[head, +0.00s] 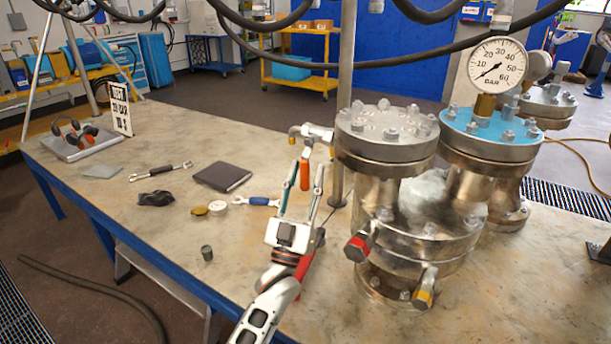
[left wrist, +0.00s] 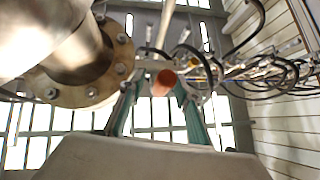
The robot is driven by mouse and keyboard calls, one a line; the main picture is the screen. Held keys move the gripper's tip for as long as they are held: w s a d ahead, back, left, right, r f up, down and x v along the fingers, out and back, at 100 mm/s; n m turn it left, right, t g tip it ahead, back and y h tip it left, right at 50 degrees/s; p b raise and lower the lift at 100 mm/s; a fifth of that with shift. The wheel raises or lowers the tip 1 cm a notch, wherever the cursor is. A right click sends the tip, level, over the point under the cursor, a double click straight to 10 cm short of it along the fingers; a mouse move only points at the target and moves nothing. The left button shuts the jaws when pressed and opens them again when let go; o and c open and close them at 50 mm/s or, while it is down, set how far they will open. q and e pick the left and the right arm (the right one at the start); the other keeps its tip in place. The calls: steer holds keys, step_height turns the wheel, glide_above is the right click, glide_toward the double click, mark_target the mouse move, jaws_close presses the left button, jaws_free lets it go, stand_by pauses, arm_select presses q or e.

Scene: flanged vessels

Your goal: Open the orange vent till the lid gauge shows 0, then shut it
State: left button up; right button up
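The orange vent handle (head: 305,174) hangs down from a small metal valve (head: 311,133) at the left of the near vessel's lid (head: 386,133). In the left wrist view the handle's round end (left wrist: 163,82) shows end-on. My left gripper (head: 306,170) is open, with one finger on each side of the handle. Small gaps show, so it does not look gripped. The lid gauge (head: 497,65) stands above a blue-topped lid (head: 490,125); its needle points lower left, near the low end of the scale. My right gripper is not in view.
A red-ended fitting (head: 358,247) and a yellow-ended fitting (head: 425,290) stick out low on the near vessel. A metal post (head: 345,60) stands behind the vent. A notebook (head: 222,176), wrench (head: 161,170) and ear defenders (head: 75,132) lie on the table (head: 130,215). Black hoses hang above.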

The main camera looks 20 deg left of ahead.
arm_select(q)
steer(key=shift+f, duration=0.15)
steer(key=shift+s+f, duration=0.2)
steer(key=shift+f, duration=0.05)
steer(key=v, duration=1.1)
steer(key=shift+s, duration=0.15)
